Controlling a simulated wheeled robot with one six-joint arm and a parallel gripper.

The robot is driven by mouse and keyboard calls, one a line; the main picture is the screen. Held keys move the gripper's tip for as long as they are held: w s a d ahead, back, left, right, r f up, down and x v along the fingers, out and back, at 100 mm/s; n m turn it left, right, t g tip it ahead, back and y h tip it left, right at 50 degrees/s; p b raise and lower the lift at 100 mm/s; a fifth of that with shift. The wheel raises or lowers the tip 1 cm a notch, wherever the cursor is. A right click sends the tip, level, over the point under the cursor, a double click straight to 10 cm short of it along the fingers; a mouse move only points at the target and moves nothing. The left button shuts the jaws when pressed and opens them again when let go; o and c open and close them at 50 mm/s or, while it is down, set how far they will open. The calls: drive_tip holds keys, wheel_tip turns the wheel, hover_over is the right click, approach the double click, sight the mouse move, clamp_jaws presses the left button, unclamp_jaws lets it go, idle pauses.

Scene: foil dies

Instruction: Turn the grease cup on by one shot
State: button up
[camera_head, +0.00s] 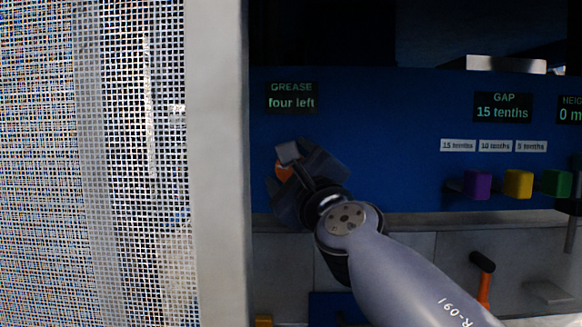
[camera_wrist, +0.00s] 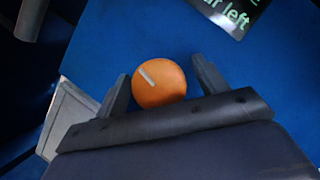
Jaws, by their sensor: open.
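The grease cup is an orange round knob with a pale line mark on its face. It shows in the wrist view (camera_wrist: 160,86) between my fingers, and a small part of it shows in the head view (camera_head: 284,171). My gripper (camera_wrist: 160,90) is open, with one finger on each side of the cup. A small gap shows at the right finger; at the left finger I cannot tell touch from a narrow gap. In the head view my gripper (camera_head: 290,178) hides most of the cup. The grease display (camera_head: 291,97) above reads "four left".
A mesh screen (camera_head: 120,160) with a pale post (camera_head: 216,160) stands close on the left. To the right are a gap display (camera_head: 503,107) reading "15 tenths", purple (camera_head: 478,185), yellow (camera_head: 517,184) and green (camera_head: 553,183) blocks, and an orange lever with a black grip (camera_head: 483,265).

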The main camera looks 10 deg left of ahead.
drive_tip(key=shift+c, duration=0.3)
drive_tip(key=c, duration=0.9)
drive_tip(key=shift+f, duration=0.1)
drive_tip(key=shift+m+b, duration=0.3)
drive_tip(key=shift+b, duration=0.1)
drive_tip(key=shift+f+m+t+h+b, duration=0.2)
drive_tip(key=shift+m+t+h+b, duration=0.2)
drive_tip(key=shift+m+t+b, duration=0.55)
drive_tip(key=m+b, duration=0.1)
drive_tip(key=m, duration=0.1)
drive_tip(key=m+t+h+b, duration=0.1)
drive_tip(key=m+b, duration=0.1)
drive_tip(key=m, duration=0.1)
drive_tip(key=shift+h, duration=0.3)
drive_tip(key=m+h+b, duration=0.1)
drive_tip(key=m, duration=0.1)
drive_tip(key=m+t+b, duration=0.1)
drive_tip(key=m, duration=0.1)
drive_tip(key=shift+t+h, duration=0.25)
drive_tip(key=shift+h, duration=0.15)
drive_tip(key=shift+r+m+t+h+b, duration=0.15)
drive_tip(key=shift+m+h+b, duration=0.3)
drive_tip(key=shift+m+h, duration=0.75)
drive_tip(key=shift+r+m+t+h+b, duration=0.1)
drive_tip(key=shift+m+t+h+b, duration=0.25)
drive_tip(key=shift+m, duration=1.4)
drive_tip(key=shift+m, duration=0.3)
